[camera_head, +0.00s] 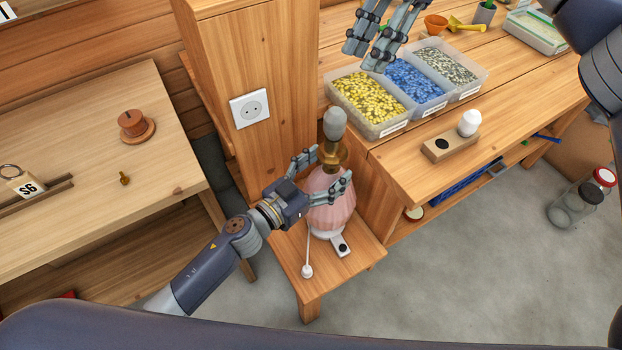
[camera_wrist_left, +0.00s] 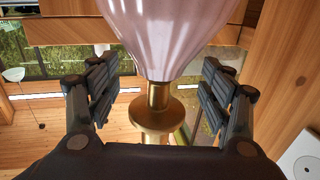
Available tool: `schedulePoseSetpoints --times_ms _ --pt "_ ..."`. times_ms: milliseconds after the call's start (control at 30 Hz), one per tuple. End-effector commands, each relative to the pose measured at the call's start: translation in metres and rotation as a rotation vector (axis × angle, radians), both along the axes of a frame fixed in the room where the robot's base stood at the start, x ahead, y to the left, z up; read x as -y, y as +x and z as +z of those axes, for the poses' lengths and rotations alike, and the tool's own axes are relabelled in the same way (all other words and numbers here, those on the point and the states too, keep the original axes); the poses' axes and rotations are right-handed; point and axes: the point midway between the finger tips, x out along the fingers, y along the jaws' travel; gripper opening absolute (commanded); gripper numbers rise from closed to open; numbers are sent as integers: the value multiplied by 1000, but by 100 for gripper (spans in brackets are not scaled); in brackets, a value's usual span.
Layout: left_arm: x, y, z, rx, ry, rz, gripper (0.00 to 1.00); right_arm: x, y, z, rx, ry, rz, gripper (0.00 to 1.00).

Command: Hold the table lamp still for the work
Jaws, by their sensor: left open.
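The table lamp (camera_head: 330,205) stands upright on a low wooden stand, with a pink ribbed body, a brass neck and a grey bulb (camera_head: 334,123) on top. My left gripper (camera_head: 331,166) is open, with its fingers on either side of the lamp's upper part. In the left wrist view the brass neck (camera_wrist_left: 155,118) shows between the two fingers (camera_wrist_left: 160,88), with visible gaps on both sides; the pink body (camera_wrist_left: 172,35) is above it. My right gripper (camera_head: 368,57) hangs over the trays, apart from the lamp; its opening is unclear.
The low stand (camera_head: 340,270) also bears a small white-and-black piece (camera_head: 341,246) and a white cord end (camera_head: 307,271). A wooden post with a socket (camera_head: 251,108) rises behind. Trays (camera_head: 380,130) and a holder with a white bulb (camera_head: 469,122) occupy the right bench.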

Motion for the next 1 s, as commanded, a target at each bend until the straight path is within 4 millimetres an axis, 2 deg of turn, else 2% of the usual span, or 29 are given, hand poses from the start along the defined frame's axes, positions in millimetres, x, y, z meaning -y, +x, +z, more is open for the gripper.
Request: schedulePoseSetpoints --times_ms 200,500,800,833,1000 --pt "11 13 0 -1 -1 0 73 0 0 0 0 0 0 33" --pt "12 14 0 -1 0 0 73 0 0 0 0 0 0 33" --pt "12 14 -1 -1 0 0 5 0 0 0 0 0 0 33" --pt "12 14 -1 -2 1 0 0 0 0 0 0 0 0 33" --pt "11 13 -2 -5 2 1 0 0 0 0 0 0 0 33"
